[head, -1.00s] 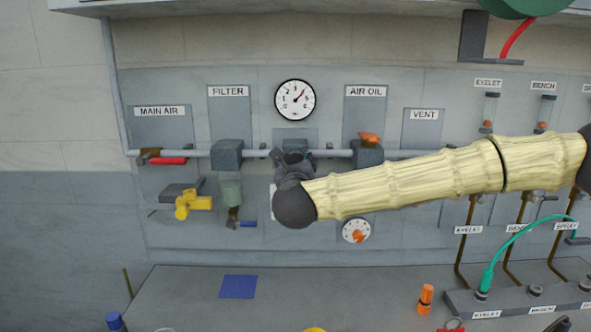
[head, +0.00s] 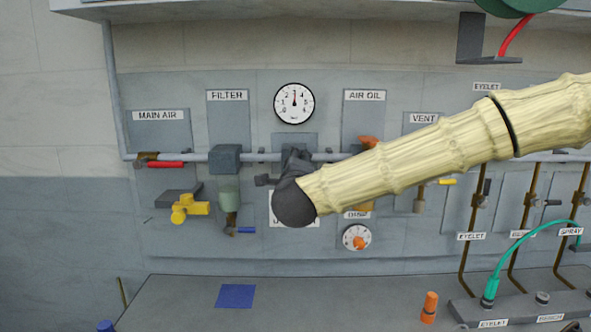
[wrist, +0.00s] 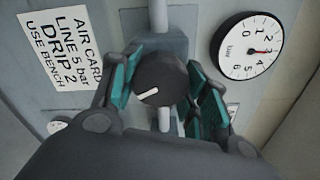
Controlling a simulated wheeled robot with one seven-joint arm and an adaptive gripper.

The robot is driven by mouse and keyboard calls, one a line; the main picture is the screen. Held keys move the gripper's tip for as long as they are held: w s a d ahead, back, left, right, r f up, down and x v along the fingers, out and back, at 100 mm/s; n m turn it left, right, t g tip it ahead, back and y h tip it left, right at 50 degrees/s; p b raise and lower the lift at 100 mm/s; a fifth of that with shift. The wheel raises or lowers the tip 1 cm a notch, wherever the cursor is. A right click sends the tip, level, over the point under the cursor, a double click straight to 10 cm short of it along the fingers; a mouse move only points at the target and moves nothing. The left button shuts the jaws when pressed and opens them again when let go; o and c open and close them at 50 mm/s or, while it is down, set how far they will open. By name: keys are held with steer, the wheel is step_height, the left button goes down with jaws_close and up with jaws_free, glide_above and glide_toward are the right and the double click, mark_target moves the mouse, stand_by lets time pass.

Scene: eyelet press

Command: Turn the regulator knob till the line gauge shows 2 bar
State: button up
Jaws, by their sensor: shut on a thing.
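The regulator knob (wrist: 165,76) is black with a white mark pointing left and slightly down in the wrist view. My gripper (wrist: 165,92) is shut on it, with teal pads on both sides. In the head view my gripper (head: 294,162) hides the knob. The line gauge (head: 294,104) is a round white dial above the knob, and its needle points straight up, between 2 and 4. In the wrist view the gauge (wrist: 250,45) needle points at about 3.
A white card (wrist: 67,52) beside the knob reads "LINE 5 bar, DRIP 2". A small dial (head: 357,238) is below. The bench (head: 190,300) is mostly clear.

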steer(key=n, duration=0.5)
steer(key=shift+r+n, duration=0.15)
steer(key=shift+n, duration=0.15)
steer(key=n, duration=0.5)
steer(key=shift+p, duration=0.3)
steer(key=o, duration=1)
steer(key=s, duration=1.2)
